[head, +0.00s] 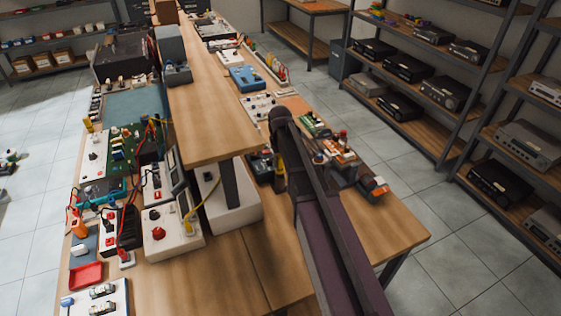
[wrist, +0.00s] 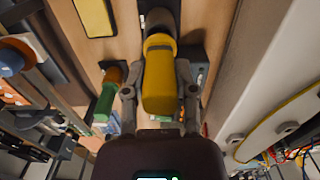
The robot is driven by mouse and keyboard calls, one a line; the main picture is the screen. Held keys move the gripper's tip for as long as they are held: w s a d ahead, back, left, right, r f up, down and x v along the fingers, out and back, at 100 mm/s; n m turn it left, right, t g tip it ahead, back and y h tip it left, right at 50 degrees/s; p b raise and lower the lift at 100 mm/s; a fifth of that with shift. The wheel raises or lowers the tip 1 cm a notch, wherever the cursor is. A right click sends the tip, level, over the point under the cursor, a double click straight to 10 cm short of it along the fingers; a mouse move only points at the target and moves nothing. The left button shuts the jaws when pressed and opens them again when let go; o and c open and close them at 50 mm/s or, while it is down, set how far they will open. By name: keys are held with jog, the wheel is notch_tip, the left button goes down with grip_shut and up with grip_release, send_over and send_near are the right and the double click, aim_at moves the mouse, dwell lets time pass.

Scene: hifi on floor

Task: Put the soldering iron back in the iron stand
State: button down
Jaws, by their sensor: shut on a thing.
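In the wrist view, my gripper (wrist: 160,91) is shut on a thick yellow handle with a dark grey end, which looks like the soldering iron (wrist: 158,78). Its grey end points to the top of the picture, and its tip is hidden or out of frame. My fingers are hidden there. A dark block (wrist: 195,66) lies just right of the handle in the wrist view. I cannot tell whether it is part of the iron stand.
A green and orange handle (wrist: 106,93) stands close left of my gripper. A raised wooden shelf (head: 215,115) is left of my arm in the head view. Several small devices (head: 335,150) crowd the bench right of it. The bench front (head: 385,232) is clear.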

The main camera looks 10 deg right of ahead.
jog(key=shift+f+b, duration=0.7)
jog(key=shift+f, duration=0.2)
jog(key=shift+c, duration=1.7)
grip_release()
jog(key=o, duration=0.3)
jog(key=shift+o, duration=0.2)
jog(key=shift+r+p, duration=3.5)
